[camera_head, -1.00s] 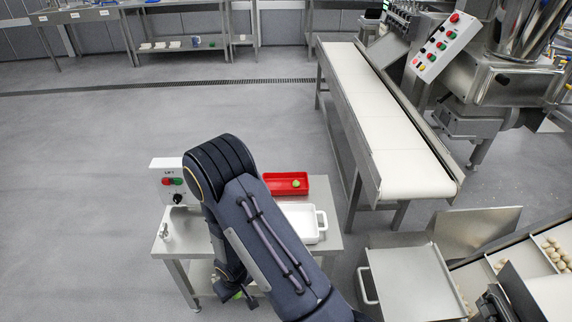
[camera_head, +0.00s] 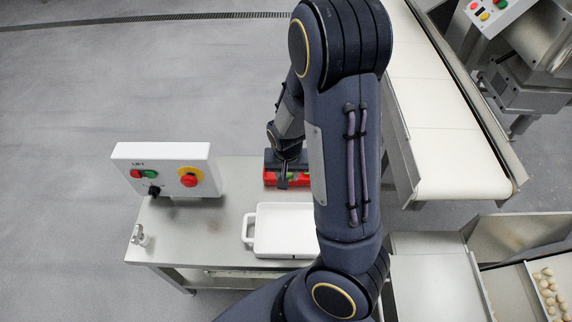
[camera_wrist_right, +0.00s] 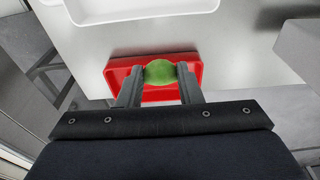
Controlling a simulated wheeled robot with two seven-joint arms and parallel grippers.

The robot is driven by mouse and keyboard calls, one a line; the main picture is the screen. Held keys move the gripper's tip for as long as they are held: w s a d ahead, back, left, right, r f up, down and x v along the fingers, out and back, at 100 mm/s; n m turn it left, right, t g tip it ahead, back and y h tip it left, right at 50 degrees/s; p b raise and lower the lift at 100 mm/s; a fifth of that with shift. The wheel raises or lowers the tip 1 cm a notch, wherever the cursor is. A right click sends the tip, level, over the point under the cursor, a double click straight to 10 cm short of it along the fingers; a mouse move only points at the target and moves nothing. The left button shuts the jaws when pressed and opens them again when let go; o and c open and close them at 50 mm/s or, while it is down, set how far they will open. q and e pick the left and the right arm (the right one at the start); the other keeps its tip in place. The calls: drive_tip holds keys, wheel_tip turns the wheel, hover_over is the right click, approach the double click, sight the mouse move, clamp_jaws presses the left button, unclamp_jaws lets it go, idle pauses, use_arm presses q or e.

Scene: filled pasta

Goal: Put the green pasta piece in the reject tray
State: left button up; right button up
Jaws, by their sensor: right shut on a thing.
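The green pasta piece (camera_wrist_right: 159,72) is between the fingertips of my right gripper (camera_wrist_right: 160,75) in the right wrist view, with a finger on each side. The gripper also shows in the head view (camera_head: 285,182), pointing down at the red reject tray (camera_head: 272,183). The red tray is behind the fingers in the wrist view (camera_wrist_right: 118,72). I cannot tell whether the piece touches the tray floor. A bit of green shows by the fingers in the head view; which piece it belongs to is unclear. My left gripper is not in view.
A white tray (camera_head: 285,222) with a handle stands in front of the red tray on the steel table (camera_head: 190,232). A control box (camera_head: 165,160) with buttons stands at left. A conveyor (camera_head: 440,120) runs along the right. Pale pasta pieces (camera_head: 548,285) lie at lower right.

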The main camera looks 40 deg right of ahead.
drive_tip(key=w+d+f, duration=0.1)
drive_tip(key=w, duration=0.1)
drive_tip(key=w+d+f, duration=0.1)
drive_tip(key=w, duration=0.1)
drive_tip(key=w+d+f, duration=0.1)
drive_tip(key=w, duration=0.1)
drive_tip(key=shift+d+f, duration=0.1)
drive_tip(key=shift+d, duration=0.05)
drive_tip(key=w+f, duration=0.1)
drive_tip(key=w+d+f, duration=0.1)
drive_tip(key=f, duration=0.1)
drive_tip(key=w+f+b, duration=0.1)
drive_tip(key=f, duration=0.1)
drive_tip(key=shift+w+d, duration=0.35)
drive_tip(key=shift+d, duration=0.05)
drive_tip(key=shift+w+d+f, duration=0.1)
drive_tip(key=shift+w+f, duration=0.05)
drive_tip(key=shift+f, duration=0.8)
drive_tip(key=shift+w+d+f, duration=0.1)
drive_tip(key=shift+w+f, duration=0.05)
drive_tip(key=shift+f, duration=0.8)
drive_tip(key=shift+f, duration=0.15)
drive_tip(key=o, duration=0.9)
drive_tip(key=shift+o, duration=0.2)
